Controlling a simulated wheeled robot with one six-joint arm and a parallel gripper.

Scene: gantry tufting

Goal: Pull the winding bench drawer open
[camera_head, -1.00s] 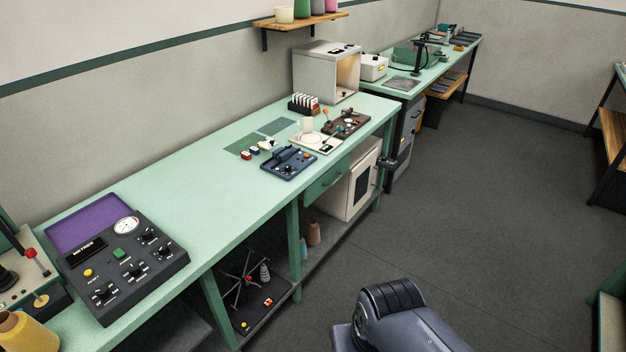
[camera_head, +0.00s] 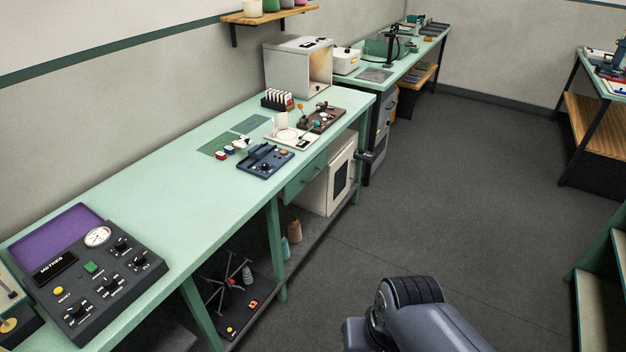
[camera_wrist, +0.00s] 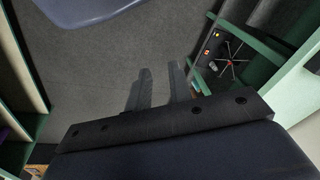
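The long mint-green bench (camera_head: 150,178) runs along the left wall in the head view. Its green drawer (camera_head: 304,179) sits under the front edge, left of a white cabinet, and looks closed. A small dark handle shows on its front. My gripper (camera_wrist: 159,78) shows only in the wrist view, with its two fingers apart and nothing between them, over grey floor. It is away from the drawer, and the drawer cannot be made out in the wrist view.
A white cabinet (camera_head: 328,185) and cones stand on the lower shelf. A spider-armed winder (camera_head: 228,281) sits below the bench, also showing in the wrist view (camera_wrist: 232,61). Green shelving (camera_head: 598,280) stands at right. The floor (camera_head: 440,190) between is clear.

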